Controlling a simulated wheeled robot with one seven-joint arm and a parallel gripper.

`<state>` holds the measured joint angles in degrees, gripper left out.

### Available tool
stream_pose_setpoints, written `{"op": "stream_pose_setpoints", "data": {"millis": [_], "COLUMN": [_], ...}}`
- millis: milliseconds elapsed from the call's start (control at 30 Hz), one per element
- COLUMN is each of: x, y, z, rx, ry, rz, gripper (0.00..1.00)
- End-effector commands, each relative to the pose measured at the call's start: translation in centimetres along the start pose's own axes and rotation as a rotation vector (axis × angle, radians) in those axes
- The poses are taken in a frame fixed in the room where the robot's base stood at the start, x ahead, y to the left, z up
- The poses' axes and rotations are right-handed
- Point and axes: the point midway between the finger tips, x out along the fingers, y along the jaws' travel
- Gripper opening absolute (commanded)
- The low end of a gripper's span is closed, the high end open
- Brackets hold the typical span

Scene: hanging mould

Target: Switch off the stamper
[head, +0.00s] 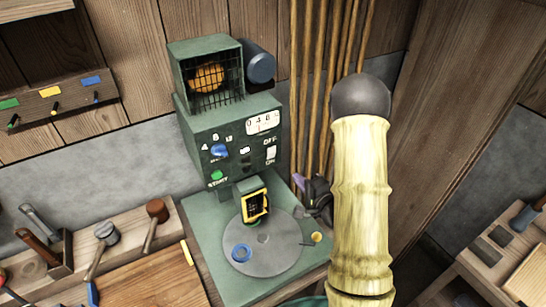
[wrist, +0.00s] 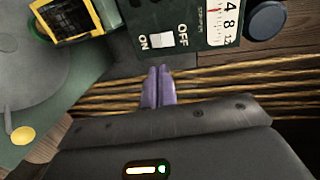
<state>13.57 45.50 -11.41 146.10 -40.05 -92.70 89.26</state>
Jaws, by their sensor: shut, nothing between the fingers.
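The stamper (head: 205,125) is a green machine with a caged orange part on top. Its white rocker switch (head: 271,153) sits at the right of the front panel, between OFF above and ON below. In the wrist view the switch (wrist: 161,40) lies between ON on the left and OFF on the right. I cannot tell which side is pressed in. My gripper (head: 298,182) is shut and empty, just right of the panel and below the switch's level. In the wrist view its purple fingertips (wrist: 158,71) point at the switch, apart from it in the picture.
The panel also has a blue knob (head: 219,150), a green START button (head: 217,176) and a dial (head: 263,122). Brown rods (head: 310,90) stand behind the gripper.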

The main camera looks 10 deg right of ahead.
Motion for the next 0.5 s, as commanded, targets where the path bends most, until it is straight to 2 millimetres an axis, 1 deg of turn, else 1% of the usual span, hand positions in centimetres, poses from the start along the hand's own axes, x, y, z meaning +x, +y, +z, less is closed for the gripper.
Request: {"op": "stream_pose_setpoints", "data": {"millis": [300, 500], "x": [1.1, 2.0], "y": [0.5, 0.4], "z": [0.1, 0.4], "rx": [-0.007, -0.007], "ry": [-0.006, -0.011], "rz": [-0.001, -0.001], "gripper": [0.00, 0.00]}}
